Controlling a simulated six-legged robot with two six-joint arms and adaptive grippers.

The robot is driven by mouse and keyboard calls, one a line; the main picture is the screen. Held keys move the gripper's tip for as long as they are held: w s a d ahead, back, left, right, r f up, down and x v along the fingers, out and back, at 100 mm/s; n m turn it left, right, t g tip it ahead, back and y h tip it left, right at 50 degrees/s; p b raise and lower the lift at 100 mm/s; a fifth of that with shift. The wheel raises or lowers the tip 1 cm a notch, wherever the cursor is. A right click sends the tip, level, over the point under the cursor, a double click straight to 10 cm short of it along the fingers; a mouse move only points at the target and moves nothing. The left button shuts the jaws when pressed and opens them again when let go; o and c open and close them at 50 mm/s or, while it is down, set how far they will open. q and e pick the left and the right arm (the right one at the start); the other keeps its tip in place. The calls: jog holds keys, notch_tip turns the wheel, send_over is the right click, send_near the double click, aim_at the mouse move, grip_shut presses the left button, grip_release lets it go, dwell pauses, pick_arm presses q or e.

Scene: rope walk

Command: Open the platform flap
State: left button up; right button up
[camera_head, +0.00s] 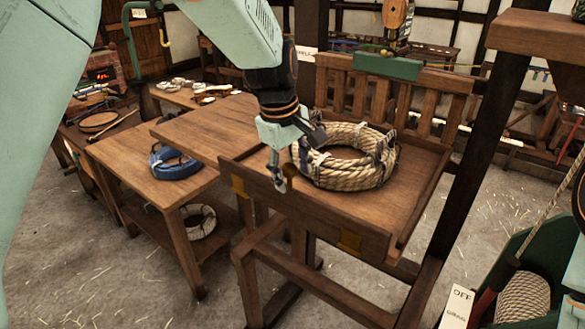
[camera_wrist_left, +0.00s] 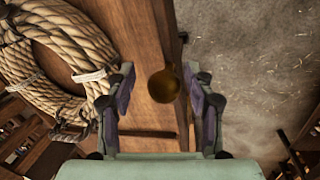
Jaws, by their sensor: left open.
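The platform flap (camera_head: 318,208) is the wooden board along the front edge of the raised wooden platform (camera_head: 408,190). It stands upright, with brass plates near both ends. A round brass knob (camera_wrist_left: 164,86) sits on the wood in the left wrist view. My left gripper (camera_head: 283,178) points down at the flap's upper edge. Its fingers are open, with the knob between them and gaps on both sides in the left wrist view. Whether the fingertips reach down around the knob is unclear. My right gripper is not in view.
A thick rope coil (camera_head: 350,172) lies on the platform just behind the flap; it also shows beside the left finger in the wrist view (camera_wrist_left: 50,55). A lower table (camera_head: 120,160) with a blue coil (camera_head: 174,164) stands left. The floor in front is clear.

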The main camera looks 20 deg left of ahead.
pick_arm(q)
jog(key=shift+s+a, duration=0.15)
jog(key=shift+a, duration=0.1)
jog(key=shift+s+a, duration=0.15)
jog(key=c, duration=0.3)
jog(key=shift+w+d, duration=0.3)
jog(key=c, duration=0.4)
jog(key=shift+s+a, duration=0.1)
grip_shut()
